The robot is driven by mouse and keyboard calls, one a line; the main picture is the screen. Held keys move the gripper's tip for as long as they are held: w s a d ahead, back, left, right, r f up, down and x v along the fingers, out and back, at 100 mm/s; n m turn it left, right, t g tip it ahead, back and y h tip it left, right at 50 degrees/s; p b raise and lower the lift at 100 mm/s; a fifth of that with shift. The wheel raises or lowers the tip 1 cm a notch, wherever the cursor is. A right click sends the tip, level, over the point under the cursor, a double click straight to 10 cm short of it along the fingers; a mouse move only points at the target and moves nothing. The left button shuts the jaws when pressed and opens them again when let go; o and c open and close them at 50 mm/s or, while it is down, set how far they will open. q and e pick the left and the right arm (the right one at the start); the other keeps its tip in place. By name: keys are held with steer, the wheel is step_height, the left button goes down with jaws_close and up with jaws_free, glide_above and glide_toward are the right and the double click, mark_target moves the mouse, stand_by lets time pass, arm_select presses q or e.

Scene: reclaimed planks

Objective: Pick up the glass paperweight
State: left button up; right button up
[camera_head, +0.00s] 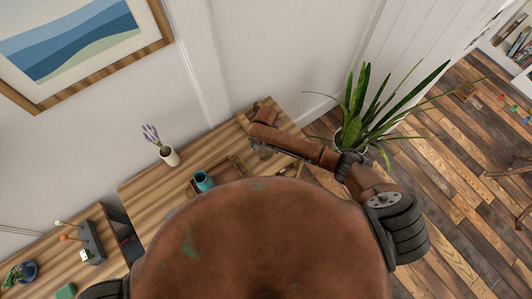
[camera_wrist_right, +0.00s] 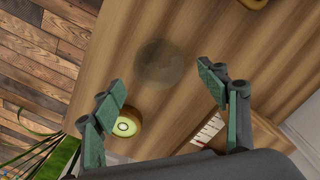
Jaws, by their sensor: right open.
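The glass paperweight (camera_wrist_right: 160,63) shows in the right wrist view as a round, clear, greyish dome on the wooden tabletop (camera_wrist_right: 190,25). My right gripper (camera_wrist_right: 164,92) is open and empty. Its two green fingers are spread wide, and the paperweight appears between and beyond their tips, apart from both. In the head view my right arm reaches over the table, and my own body hides much of the tabletop. I cannot make out the paperweight there. My left gripper is not in view.
A round wooden item with a pale green face (camera_wrist_right: 127,123) lies near one finger. A teal cup (camera_head: 204,181) stands by a wooden tray (camera_head: 237,164). A lavender pot (camera_head: 170,156) is at the back left. A large potted plant (camera_head: 352,125) stands right of the table.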

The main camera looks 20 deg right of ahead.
step_height(320, 180, down, 2)
steer(key=shift+f, duration=0.1)
steer(key=c, duration=1.4)
